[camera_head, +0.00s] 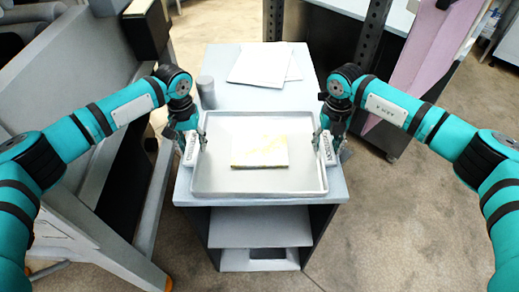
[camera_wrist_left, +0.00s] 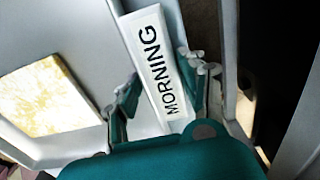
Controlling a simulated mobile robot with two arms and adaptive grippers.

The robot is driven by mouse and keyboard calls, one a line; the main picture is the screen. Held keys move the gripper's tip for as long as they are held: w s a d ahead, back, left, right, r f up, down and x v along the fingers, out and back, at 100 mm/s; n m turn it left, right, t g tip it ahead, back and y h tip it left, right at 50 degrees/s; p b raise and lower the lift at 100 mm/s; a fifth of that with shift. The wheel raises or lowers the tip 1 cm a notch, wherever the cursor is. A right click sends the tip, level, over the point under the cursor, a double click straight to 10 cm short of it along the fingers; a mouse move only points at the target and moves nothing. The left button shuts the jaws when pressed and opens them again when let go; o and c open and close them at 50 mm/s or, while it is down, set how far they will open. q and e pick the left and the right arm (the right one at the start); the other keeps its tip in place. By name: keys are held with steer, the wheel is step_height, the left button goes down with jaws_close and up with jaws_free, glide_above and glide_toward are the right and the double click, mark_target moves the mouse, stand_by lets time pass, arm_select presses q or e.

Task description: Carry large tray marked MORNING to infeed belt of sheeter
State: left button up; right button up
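A large grey tray (camera_head: 260,187) rests on the front of a light-grey cart top (camera_head: 240,93). A pale yellowish dough slab (camera_head: 258,150) lies in it, also partly seen in the left wrist view (camera_wrist_left: 45,98). My left gripper (camera_head: 201,140) is at the tray's left side. In the left wrist view my left gripper (camera_wrist_left: 160,70) has its fingers apart, on either side of a white MORNING label (camera_wrist_left: 156,68); I see no firm grip. My right gripper (camera_head: 320,143) is at the tray's right side, its fingers too small to read.
White sheets (camera_head: 260,65) lie at the back of the cart top. A grey cylinder (camera_head: 206,92) stands behind the tray at left. A large grey machine (camera_head: 75,120) stands close at left. A bench (camera_head: 385,40) with dark uprights is at back right. Floor (camera_head: 395,230) is open at right.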

arm_select(q)
jaws_close()
arm_select(e)
jaws_close()
arm_select(q)
steer(key=shift+w+r, duration=0.1)
steer(key=shift+r, duration=0.05)
arm_select(e)
steer(key=shift+w+r, duration=0.1)
steer(key=shift+r, duration=0.05)
